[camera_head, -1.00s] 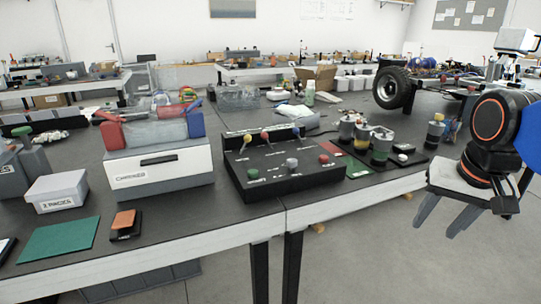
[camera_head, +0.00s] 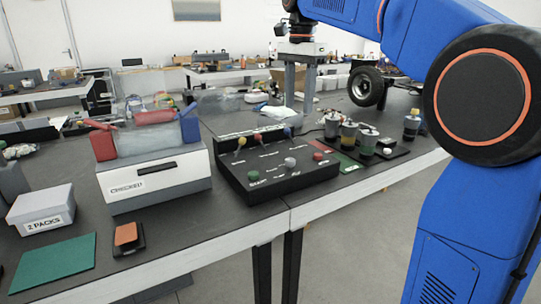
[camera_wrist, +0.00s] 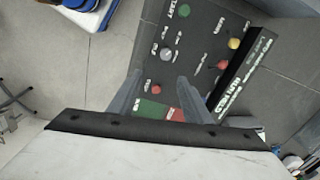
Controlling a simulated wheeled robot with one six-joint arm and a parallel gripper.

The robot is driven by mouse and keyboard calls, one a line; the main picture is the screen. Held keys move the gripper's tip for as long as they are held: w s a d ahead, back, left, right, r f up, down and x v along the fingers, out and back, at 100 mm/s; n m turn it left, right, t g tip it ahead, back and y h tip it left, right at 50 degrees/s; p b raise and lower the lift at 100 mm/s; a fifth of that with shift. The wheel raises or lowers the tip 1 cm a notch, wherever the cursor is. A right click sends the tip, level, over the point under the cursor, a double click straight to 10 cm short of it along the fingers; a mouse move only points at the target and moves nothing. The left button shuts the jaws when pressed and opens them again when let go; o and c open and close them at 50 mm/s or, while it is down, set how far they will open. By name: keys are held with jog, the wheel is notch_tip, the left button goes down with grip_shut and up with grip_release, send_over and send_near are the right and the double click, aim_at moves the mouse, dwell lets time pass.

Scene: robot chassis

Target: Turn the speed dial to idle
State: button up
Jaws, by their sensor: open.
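The black control panel (camera_head: 235,185) stands on the bench. A grey dial (camera_head: 290,163) sits mid-front on it, between a green knob (camera_head: 253,176) and a red knob (camera_head: 318,156). In the wrist view the grey dial (camera_wrist: 166,54) shows just beyond and between my fingertips, with the red knob (camera_wrist: 156,89) between the fingers. The labels are too small to read, so I cannot tell the idle mark or the dial's setting. My gripper (camera_head: 299,108) is open and empty, pointing down, apparently above and behind the panel in the head view; it also shows in the wrist view (camera_wrist: 160,80).
Levers with yellow (camera_head: 240,143), red (camera_head: 258,138) and blue (camera_head: 288,132) tops rise at the panel's back. A white box (camera_head: 155,185) is on its left. Several jars (camera_head: 348,137) and a wheel (camera_head: 366,86) are on its right.

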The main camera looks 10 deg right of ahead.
jog(key=w+a, duration=0.1)
send_near(290, 160)
notch_tip(290, 160, down, 8)
jog(key=shift+w+f, duration=0.1)
jog(key=shift+w, duration=0.1)
dwell(0.5)
jog(key=shift+c, duration=0.7)
jog(key=c, duration=0.9)
